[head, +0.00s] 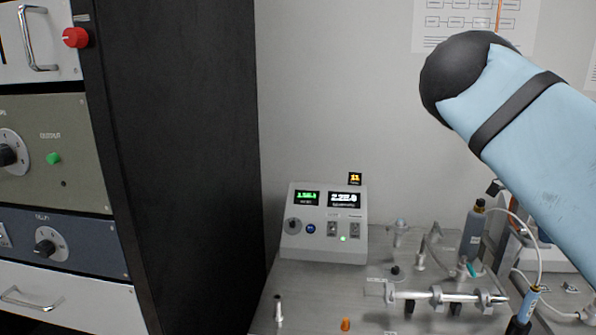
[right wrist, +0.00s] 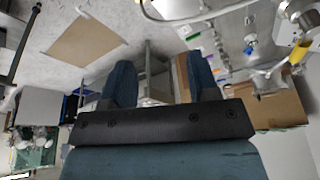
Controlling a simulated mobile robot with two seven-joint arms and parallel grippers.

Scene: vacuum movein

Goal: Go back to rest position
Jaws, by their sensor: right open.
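My right gripper (right wrist: 159,75) shows in the right wrist view with its two blue fingers spread apart, open and with nothing between them. It is away from the table items, with floor and shelving seen beyond the fingers. In the head view, my light blue right arm reaches in from the right edge, raised high, ending in view at a dark rounded joint. The right gripper is not visible in the head view. My left gripper shows in neither view.
A grey control box (head: 324,245) with lit displays stands at the table's back. A black rack (head: 180,150) fills the left. Cardboard boxes (right wrist: 280,105) show in the right wrist view.

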